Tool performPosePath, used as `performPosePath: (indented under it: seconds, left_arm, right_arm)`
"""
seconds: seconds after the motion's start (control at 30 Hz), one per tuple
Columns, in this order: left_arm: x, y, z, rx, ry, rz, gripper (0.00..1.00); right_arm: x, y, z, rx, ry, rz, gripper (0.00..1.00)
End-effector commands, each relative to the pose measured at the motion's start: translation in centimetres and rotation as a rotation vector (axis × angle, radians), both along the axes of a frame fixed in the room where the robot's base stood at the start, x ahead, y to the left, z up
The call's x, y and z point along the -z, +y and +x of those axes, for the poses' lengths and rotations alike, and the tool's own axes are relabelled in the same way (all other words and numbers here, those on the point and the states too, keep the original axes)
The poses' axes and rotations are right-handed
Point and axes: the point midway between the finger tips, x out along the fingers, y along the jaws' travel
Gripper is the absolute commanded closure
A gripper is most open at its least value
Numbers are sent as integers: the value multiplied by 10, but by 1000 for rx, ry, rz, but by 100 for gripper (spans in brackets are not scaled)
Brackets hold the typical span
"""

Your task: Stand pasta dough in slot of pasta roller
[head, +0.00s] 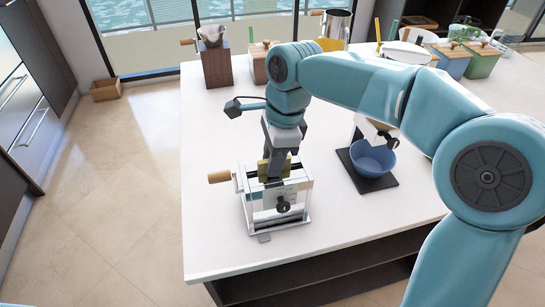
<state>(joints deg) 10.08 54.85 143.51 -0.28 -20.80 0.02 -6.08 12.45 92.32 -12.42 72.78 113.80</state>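The pasta roller (278,203) is a silver machine near the left front part of the white counter, with a wooden handle (219,176) on its left side. The yellow pasta dough (262,169) stands upright at the top of the roller and shows on both sides of my gripper finger. My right gripper (276,169) points down over the roller and is shut on the dough. The dough's lower edge is hidden, so I cannot tell how deep it sits in the slot. My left gripper is not in view.
A blue bowl (372,158) on a dark base stands right of the roller. The counter (208,130) is clear left of and behind the roller.

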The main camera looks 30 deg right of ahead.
Motion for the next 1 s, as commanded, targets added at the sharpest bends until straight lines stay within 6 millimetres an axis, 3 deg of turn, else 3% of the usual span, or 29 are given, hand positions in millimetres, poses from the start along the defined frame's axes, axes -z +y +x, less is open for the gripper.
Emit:
performPosePath:
  seconds: [0.03, 0.27, 0.37, 0.7, 0.9, 1.0]
  left_arm:
    - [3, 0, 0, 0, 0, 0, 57]
    - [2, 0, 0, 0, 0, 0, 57]
    - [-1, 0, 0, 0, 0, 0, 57]
    - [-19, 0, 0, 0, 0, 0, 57]
    - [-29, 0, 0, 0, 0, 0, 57]
    - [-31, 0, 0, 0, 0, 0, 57]
  right_arm:
    - [17, 1, -7, -7, 51, -6, 54]
    - [7, 0, -7, -7, 47, -6, 54]
    - [-12, -2, -7, -7, 39, -5, 54]
    - [-109, -14, -11, -2, 10, -3, 54]
    - [-148, -19, -12, -1, 1, -2, 54]
    - [-157, -21, -13, 0, 0, -2, 54]
